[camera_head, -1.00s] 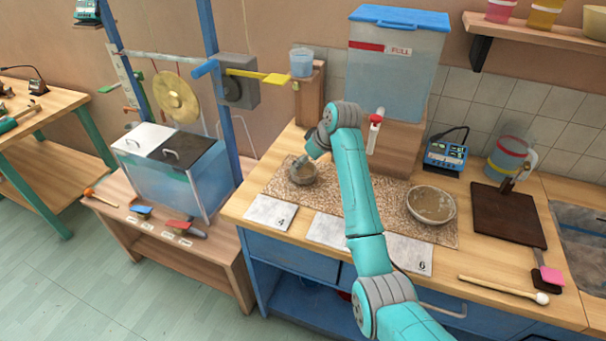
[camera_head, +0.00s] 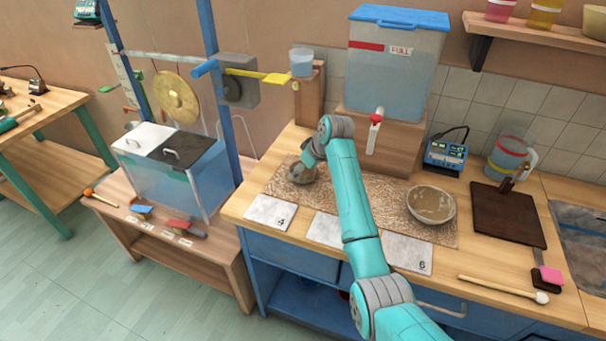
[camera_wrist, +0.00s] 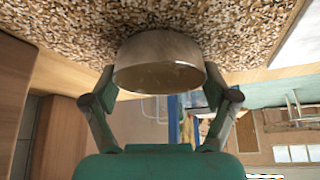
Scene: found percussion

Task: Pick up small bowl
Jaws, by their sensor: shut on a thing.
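The small bowl (camera_wrist: 160,62) is a grey-brown metal bowl. In the wrist view it sits between the two fingers of my gripper (camera_wrist: 165,90), which touch it on both sides. My gripper is shut on it. In the head view the small bowl (camera_head: 303,172) is at the left end of the speckled mat (camera_head: 375,197), partly covered by my gripper (camera_head: 303,166). I cannot tell whether the bowl still touches the mat.
A larger bowl (camera_head: 431,205) stands on the mat's right part. Numbered cards (camera_head: 271,212) lie along the front. A dark board (camera_head: 508,214) and a mallet (camera_head: 503,288) are at right. A clear tank (camera_head: 396,70) stands behind on a wooden block.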

